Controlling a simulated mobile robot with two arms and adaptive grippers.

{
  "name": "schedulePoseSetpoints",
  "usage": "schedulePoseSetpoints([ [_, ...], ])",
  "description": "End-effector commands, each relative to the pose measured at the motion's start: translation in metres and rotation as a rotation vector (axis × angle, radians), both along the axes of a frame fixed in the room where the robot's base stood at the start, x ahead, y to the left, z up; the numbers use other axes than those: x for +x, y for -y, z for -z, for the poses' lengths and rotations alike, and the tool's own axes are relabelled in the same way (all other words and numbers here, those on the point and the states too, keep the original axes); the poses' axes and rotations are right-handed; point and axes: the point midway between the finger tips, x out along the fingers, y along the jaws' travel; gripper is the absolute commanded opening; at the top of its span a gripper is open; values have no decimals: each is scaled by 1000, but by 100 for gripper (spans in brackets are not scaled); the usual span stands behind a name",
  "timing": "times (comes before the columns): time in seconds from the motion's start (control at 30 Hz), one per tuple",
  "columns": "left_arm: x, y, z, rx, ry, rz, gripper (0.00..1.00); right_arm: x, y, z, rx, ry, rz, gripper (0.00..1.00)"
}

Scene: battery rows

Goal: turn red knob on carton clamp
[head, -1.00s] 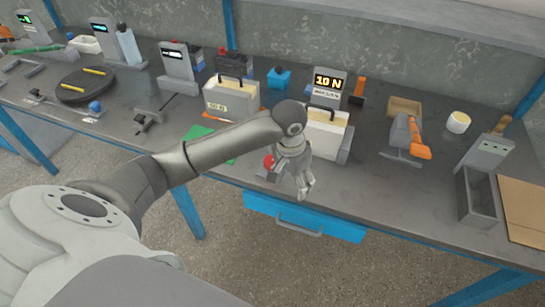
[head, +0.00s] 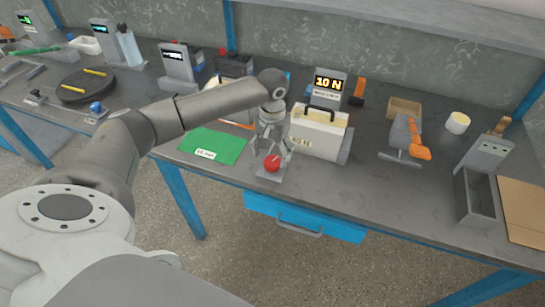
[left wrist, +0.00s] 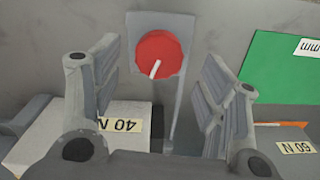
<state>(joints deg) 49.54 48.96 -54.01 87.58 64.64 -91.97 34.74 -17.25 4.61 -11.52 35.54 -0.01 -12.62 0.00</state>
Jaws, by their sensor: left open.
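The red knob (head: 272,163) sits on a small grey plate at the table's front edge; in the left wrist view the knob (left wrist: 158,54) is round with a white pointer line slanting down-left. My left gripper (head: 271,146) points down just above and behind the knob, open and empty. In the left wrist view its fingers (left wrist: 157,85) stand apart, with the knob beyond them, between their tips. The white carton (head: 315,135) stands right of the gripper, against a grey clamp part; its label reads 40 N in the left wrist view. My right gripper is not in view.
A display (head: 328,84) behind the carton reads 10 N. A green sheet (head: 214,145) lies left of the knob, and another carton stands partly hidden behind my left arm. An orange-handled tool (head: 410,140) lies to the right. A blue drawer (head: 305,219) hangs below the table.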

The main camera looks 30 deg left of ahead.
Motion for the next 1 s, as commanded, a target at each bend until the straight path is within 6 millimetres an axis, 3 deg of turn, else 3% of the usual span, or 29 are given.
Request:
schedulePoseSetpoints([
  [0.2, 0, 0, 25, 0, -1, 1, 67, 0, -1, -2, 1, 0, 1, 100],
  [0.57, 0, 0, 30, 0, 1, 2, 67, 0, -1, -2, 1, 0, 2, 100],
  [0.9, 0, 0, 30, 0, 1, 2, 23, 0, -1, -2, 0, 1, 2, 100],
  [1.0, 0, 0, 30, 0, 1, 3, 21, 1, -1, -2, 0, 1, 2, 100],
])
